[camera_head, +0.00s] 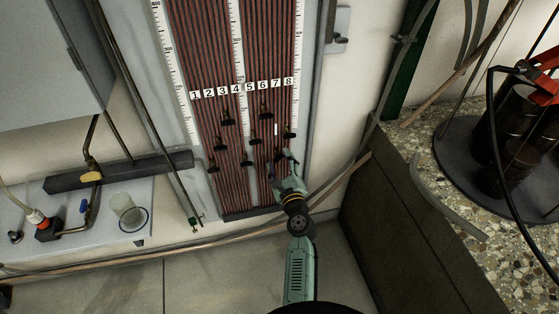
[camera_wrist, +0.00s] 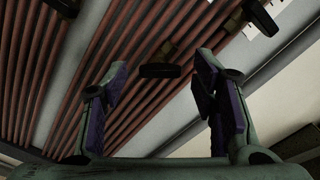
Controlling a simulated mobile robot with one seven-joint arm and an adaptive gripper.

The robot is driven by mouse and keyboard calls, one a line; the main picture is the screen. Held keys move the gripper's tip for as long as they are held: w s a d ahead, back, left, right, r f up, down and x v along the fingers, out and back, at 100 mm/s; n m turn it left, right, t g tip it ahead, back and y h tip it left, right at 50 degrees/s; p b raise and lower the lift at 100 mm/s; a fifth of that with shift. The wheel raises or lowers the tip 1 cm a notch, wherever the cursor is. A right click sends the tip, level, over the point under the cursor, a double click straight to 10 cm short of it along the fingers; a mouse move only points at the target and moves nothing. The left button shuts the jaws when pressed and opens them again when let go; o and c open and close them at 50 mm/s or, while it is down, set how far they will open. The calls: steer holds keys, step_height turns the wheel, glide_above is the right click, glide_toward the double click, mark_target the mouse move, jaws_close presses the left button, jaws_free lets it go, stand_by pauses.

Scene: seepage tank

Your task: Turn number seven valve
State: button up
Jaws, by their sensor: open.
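Black valve handles stick out at staggered heights. In the wrist view my gripper (camera_wrist: 160,72) is open, with a black valve handle (camera_wrist: 160,70) showing between and beyond the fingertips. I see no contact. This handle appears to be the number seven valve, but its number is not visible there.
Another valve handle (camera_head: 289,134) is just above my gripper, and one (camera_head: 246,162) is to its left. A dark stone-topped block (camera_head: 400,220) stands on the right. A glass beaker (camera_head: 131,214) stands on a ledge at left. Pipes run along the wall's foot.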

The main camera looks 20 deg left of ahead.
steer(key=shift+c, duration=0.5)
steer(key=c, duration=1.1)
steer(key=shift+o, duration=0.2)
steer(key=shift+n, duration=0.4)
steer(key=n+b, duration=0.7)
steer(key=n, duration=0.4)
steer(key=shift+b, duration=0.35)
stand_by(0.5)
